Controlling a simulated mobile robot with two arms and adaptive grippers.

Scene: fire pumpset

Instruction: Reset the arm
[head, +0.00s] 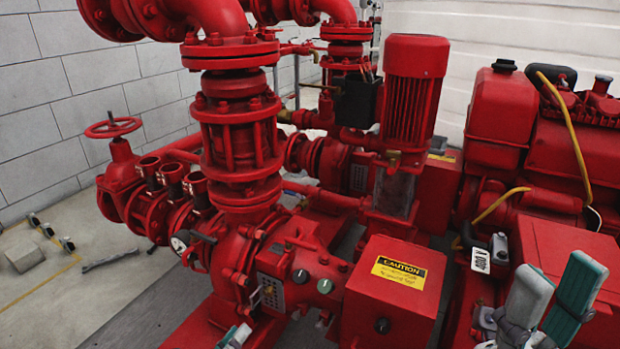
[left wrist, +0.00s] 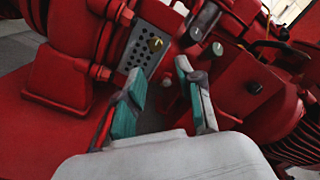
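My left gripper (head: 236,337) shows only as grey and teal fingertips at the bottom edge of the head view, in front of the red pump. In the left wrist view the left gripper (left wrist: 160,69) is open, its teal-padded fingers apart with nothing between them. Beyond it is a red control box with a perforated plate (left wrist: 139,53), a brass-coloured part and round knobs (left wrist: 217,48). My right gripper (head: 557,266) stands at the lower right of the head view, fingers pointing up, open and empty. Most of both arms is out of view.
A red box with a yellow caution label (head: 399,271) stands between my grippers. The red pump (head: 240,150) and its pipes fill the middle. A red engine (head: 560,150) with yellow hoses is behind my right gripper.

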